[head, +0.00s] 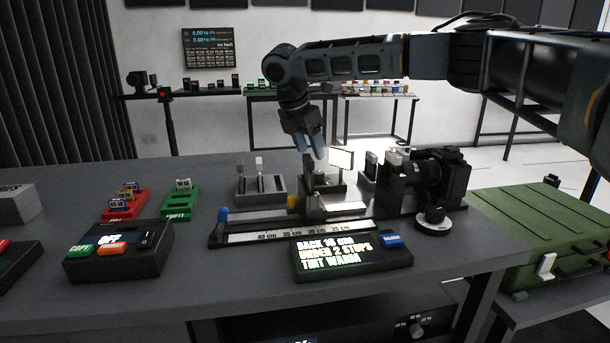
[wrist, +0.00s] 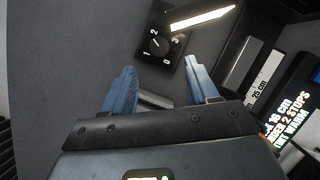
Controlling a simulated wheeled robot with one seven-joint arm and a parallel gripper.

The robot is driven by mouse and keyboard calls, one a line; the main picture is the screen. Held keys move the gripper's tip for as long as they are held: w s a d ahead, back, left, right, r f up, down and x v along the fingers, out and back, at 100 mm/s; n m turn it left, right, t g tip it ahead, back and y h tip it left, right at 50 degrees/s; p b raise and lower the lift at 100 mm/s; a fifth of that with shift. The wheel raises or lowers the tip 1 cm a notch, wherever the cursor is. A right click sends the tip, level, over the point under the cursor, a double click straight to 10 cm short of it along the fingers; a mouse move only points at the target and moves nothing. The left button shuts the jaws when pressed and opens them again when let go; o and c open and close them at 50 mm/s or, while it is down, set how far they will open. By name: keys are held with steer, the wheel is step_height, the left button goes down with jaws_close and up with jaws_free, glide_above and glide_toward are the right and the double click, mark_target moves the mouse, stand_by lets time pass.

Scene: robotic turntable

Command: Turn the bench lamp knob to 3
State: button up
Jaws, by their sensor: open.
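The bench lamp knob (wrist: 159,46) is a small round black dial on a dark box, with white numbers 0 to 3 around it, in the wrist view. Its pointer setting is too small to read surely. The lit lamp panel (wrist: 203,18) lies just above and right of the knob; it shows as a bright rectangle (head: 342,159) in the head view. My gripper (wrist: 160,66) has its two blue fingers apart and empty. In the wrist view their tips lie either side of the knob's lower edge, apart from it. In the head view my gripper (head: 311,150) hangs just left of the lamp panel.
A camera (head: 428,178) is on the right. A slotted grey block (head: 262,190) stands left.

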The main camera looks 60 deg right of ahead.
mark_target(318, 172)
steer(key=x, duration=0.7)
steer(key=shift+f+b, duration=0.25)
steer(key=shift+b, duration=0.15)
steer(key=c, duration=1)
steer(key=shift+r, duration=0.1)
steer(key=shift+c, duration=0.2)
